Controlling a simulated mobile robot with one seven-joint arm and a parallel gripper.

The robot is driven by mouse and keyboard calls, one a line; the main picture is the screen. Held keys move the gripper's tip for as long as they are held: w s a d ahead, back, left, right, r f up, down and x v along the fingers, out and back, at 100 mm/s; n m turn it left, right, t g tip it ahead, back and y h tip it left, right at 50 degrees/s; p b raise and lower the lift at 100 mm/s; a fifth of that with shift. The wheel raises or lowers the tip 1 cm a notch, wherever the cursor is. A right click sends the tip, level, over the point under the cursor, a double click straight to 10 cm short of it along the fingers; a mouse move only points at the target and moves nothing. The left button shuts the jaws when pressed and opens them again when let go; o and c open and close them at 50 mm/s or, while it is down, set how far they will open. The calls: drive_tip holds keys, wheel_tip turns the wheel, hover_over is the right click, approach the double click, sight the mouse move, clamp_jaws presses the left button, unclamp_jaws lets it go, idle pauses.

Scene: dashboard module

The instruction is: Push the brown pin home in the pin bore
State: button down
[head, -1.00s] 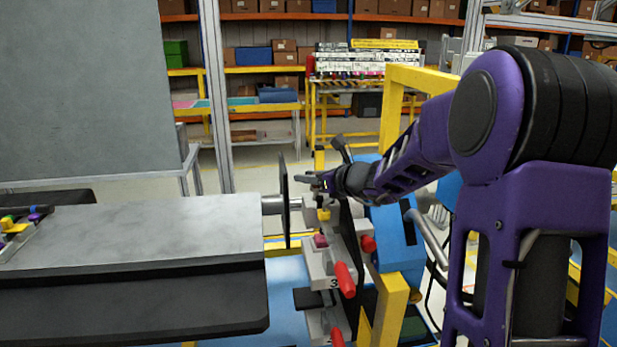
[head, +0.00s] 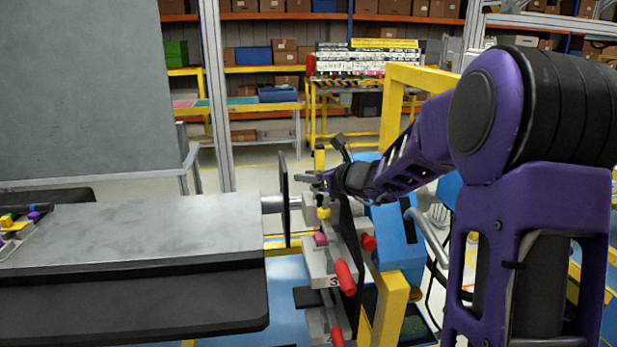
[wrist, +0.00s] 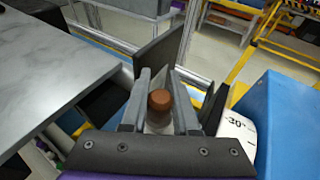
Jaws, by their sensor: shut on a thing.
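The brown pin (wrist: 159,101) shows in the wrist view as a round brown head between the two grey fingers. My gripper (wrist: 158,90) is shut on it. In the head view my gripper (head: 314,179) is at the upper part of the module (head: 318,215), just right of a dark upright plate (head: 284,200). The pin cannot be made out in the head view. The pin bore is hidden in both views, so I cannot tell how deep the pin sits.
A grey-topped table (head: 150,230) lies to the left. The module carries red handles (head: 345,277) and a yellow knob (head: 323,213). A blue block (head: 398,240) and a yellow frame (head: 393,110) stand close on the right.

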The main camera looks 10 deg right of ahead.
drive_tip(key=shift+r+p, duration=0.5)
drive_tip(key=shift+r, duration=0.35)
drive_tip(key=shift+f+b, duration=0.2)
drive_tip(key=shift+b, duration=0.35)
idle(1.3)
drive_tip(key=shift+f+b, duration=0.3)
drive_tip(key=shift+f, duration=0.05)
drive_tip(key=shift+f+b, duration=0.65)
drive_tip(key=shift+f, duration=0.15)
drive_tip(key=c, duration=0.6)
unclamp_jaws()
drive_tip(key=shift+f, duration=0.1)
drive_tip(key=shift+s, duration=0.1)
drive_tip(key=p+v, duration=0.2)
drive_tip(key=v, duration=1.5)
drive_tip(key=shift+r, duration=0.2)
drive_tip(key=shift+d, duration=0.1)
